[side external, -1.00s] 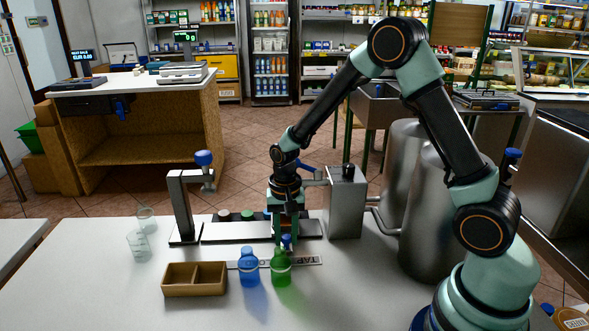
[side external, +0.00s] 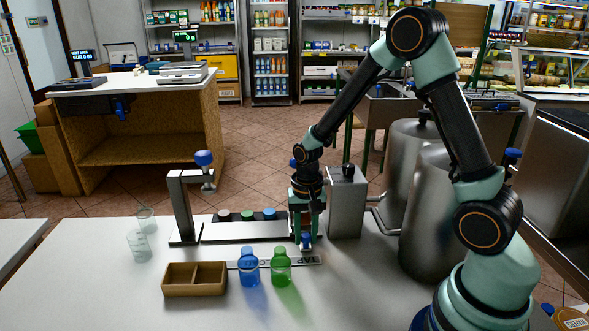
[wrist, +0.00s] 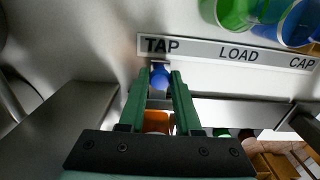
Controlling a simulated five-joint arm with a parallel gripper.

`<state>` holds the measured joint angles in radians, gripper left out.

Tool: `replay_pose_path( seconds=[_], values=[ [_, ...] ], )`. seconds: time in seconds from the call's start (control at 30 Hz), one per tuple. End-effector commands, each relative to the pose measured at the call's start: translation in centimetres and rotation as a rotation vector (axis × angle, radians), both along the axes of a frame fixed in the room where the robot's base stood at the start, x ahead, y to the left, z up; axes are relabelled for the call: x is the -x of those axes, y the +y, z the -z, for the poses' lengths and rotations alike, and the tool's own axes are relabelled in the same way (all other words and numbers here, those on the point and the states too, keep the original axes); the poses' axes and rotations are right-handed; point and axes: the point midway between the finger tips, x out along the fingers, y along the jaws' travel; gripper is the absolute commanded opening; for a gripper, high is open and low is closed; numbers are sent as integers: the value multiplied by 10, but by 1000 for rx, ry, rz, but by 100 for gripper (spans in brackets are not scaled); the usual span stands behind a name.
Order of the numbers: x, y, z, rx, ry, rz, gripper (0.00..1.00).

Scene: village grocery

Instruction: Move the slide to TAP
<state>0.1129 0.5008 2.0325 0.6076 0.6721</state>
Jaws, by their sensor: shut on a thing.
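My gripper (side external: 306,235) is shut on the blue knob of the slide (side external: 306,240), at the right end of the metal rail. In the wrist view the blue slide knob (wrist: 160,76) sits between the tips of my green fingers (wrist: 160,72). It lies just below the word TAP on the label strip (wrist: 205,48), level with that word. LOAD and CAP follow further right. In the side view the label strip (side external: 310,261) lies in front of the rail. The rest of the slide is mostly hidden by my fingers; something orange shows between them.
A green bottle (side external: 281,267) and a blue bottle (side external: 249,268) stand before the strip, beside a brown divided box (side external: 195,291). A grey tap block (side external: 346,205) stands close right of my gripper. A press with a blue knob (side external: 204,158) stands left. Three caps sit behind the rail.

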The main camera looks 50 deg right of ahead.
Motion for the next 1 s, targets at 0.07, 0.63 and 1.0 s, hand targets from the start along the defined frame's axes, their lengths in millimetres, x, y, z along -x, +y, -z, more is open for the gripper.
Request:
replay_pose_path(
  seconds=[0.07, 0.63, 1.0],
  values=[
    [0, 0, -1, 1, -1, 1, 44],
    [-1, 0, -16, 0, -3, 0, 62],
    [-1, 0, -49, 1, -4, 0, 62]
  ],
)
